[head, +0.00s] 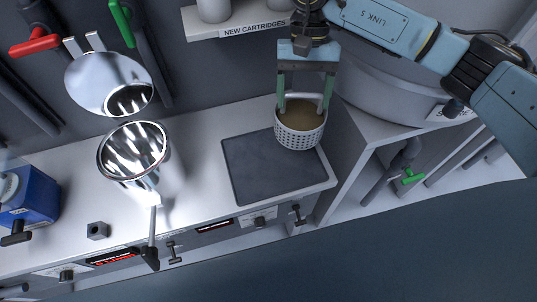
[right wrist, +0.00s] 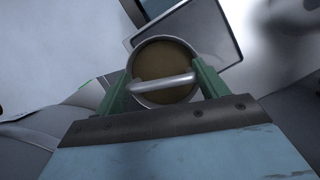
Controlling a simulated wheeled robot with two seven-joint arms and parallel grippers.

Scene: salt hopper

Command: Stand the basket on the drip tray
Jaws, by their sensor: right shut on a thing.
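The basket (head: 300,135) is a white perforated cup with brown contents and a bar handle across its top. My right gripper (head: 304,102) is shut on the handle, and the basket hangs upright below it. In the right wrist view the basket (right wrist: 165,60) sits between the green fingers (right wrist: 165,84). The drip tray (head: 270,176) is a dark grey flat mat with a thin rim on the counter. In the head view the basket overlaps the tray's back right corner; I cannot tell how high it is above it. My left gripper is not in view.
A shiny metal hopper (head: 133,150) stands left of the tray, with a round lid (head: 108,84) behind it. A blue container (head: 28,196) is at far left. A large grey drum (head: 385,88) stands close right of the basket. A shelf (head: 240,24) is behind.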

